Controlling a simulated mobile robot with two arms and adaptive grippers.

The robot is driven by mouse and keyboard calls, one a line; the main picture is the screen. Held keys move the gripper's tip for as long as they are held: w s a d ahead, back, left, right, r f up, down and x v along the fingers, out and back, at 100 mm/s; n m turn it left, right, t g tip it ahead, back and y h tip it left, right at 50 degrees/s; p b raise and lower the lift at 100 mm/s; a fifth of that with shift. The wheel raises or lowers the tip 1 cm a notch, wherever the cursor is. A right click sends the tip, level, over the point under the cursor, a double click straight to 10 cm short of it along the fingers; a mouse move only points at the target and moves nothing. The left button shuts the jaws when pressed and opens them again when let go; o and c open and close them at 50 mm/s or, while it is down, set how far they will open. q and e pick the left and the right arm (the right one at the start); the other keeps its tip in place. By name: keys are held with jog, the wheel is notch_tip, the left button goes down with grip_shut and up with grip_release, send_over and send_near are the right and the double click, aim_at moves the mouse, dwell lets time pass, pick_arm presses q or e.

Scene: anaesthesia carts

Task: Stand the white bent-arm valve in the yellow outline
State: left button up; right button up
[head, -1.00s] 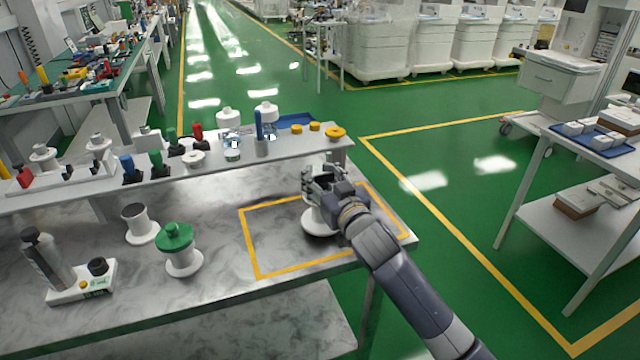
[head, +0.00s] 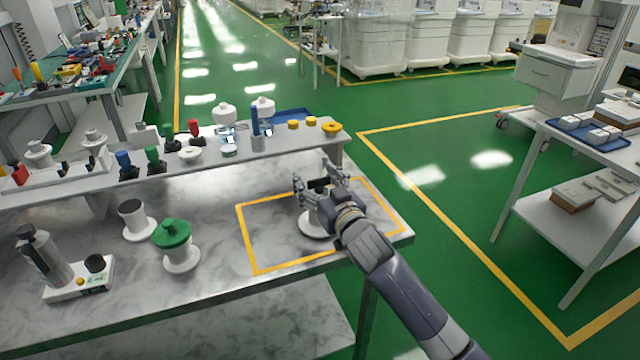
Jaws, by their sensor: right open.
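The yellow outline (head: 246,241) is a taped rectangle on the marbled bench top. A white valve (head: 313,226) stands inside it, towards its middle, with its round base on the bench. My gripper and wrist hide most of its upper part, so its bent arm cannot be made out. My right gripper (head: 316,180) is open, with its fingers spread around or just above the top of the valve. I cannot tell whether they touch it. My left gripper is not in view.
A white part with a green cap (head: 175,243) and a white cup-like part (head: 136,220) stand left of the outline. A raised shelf (head: 215,163) with bottles and small parts runs behind. A bottle on a white device (head: 80,283) stands at the front left.

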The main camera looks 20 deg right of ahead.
jog(key=s+d+b, duration=0.1)
jog(key=s, duration=1.1)
jog(key=shift+r, duration=0.15)
jog(key=s+f+g+h, duration=0.1)
jog(key=s+f+g, duration=0.4)
jog(key=f, duration=0.5)
jog(key=s+a+f+n+g, duration=0.1)
jog(key=s+f+g, duration=0.4)
jog(key=s+f, duration=0.5)
jog(key=s+a+f+g, duration=0.1)
jog(key=s+f+g, duration=0.4)
jog(key=s, duration=1)
notch_tip(320, 180, down, 24)
jog(key=r, duration=0.1)
jog(key=s+d+f+g+p, duration=0.1)
jog(key=s+d+f+g, duration=0.1)
jog(key=s+f, duration=1.5)
jog(key=shift+s+d+f+h, duration=0.3)
jog(key=shift+s+d, duration=0.15)
jog(key=shift+d, duration=0.1)
